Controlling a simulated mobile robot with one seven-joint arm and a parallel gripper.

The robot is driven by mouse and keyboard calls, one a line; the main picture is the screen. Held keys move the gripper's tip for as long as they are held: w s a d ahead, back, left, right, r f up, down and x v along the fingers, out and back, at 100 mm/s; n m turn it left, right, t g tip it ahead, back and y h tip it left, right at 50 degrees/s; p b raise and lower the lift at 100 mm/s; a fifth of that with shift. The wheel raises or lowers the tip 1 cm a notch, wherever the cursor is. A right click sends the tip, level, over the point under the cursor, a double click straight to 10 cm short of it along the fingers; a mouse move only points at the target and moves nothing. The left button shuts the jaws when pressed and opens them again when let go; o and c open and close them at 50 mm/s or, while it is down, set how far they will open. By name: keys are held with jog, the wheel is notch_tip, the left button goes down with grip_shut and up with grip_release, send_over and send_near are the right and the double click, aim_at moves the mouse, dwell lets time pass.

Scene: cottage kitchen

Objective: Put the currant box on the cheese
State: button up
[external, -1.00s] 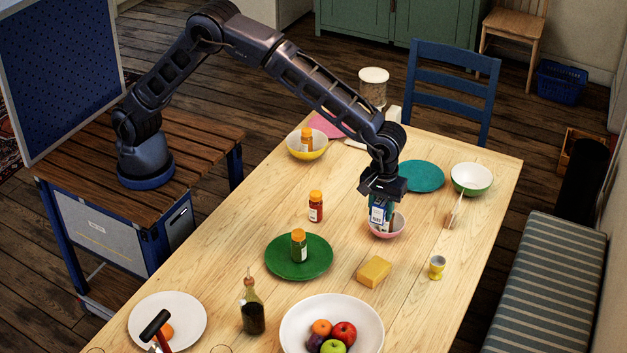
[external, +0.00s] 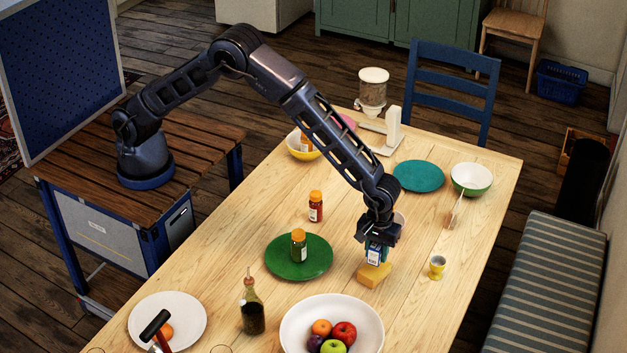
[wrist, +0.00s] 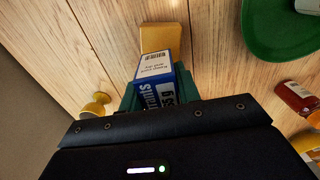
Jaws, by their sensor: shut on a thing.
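The currant box (external: 373,257) is blue and white, with a printed label and barcode. My gripper (external: 377,243) is shut on it and points downward. The yellow cheese block (external: 373,276) lies on the table directly under the box in the external view, partly covered by it. In the wrist view the box (wrist: 157,70) sticks out from between the green fingers, and the cheese (wrist: 164,38) shows just past its end. I cannot tell whether the box touches the cheese.
The green plate (external: 285,268) with a jar (external: 299,244) is left of the cheese. A yellow egg cup (external: 437,267) stands to the right. A white fruit bowl (external: 293,338) is in front. A pink bowl is mostly hidden behind my gripper.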

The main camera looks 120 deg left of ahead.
jog(key=shift+f, duration=1.35)
jog(key=shift+f, duration=0.15)
jog(key=o, duration=1)
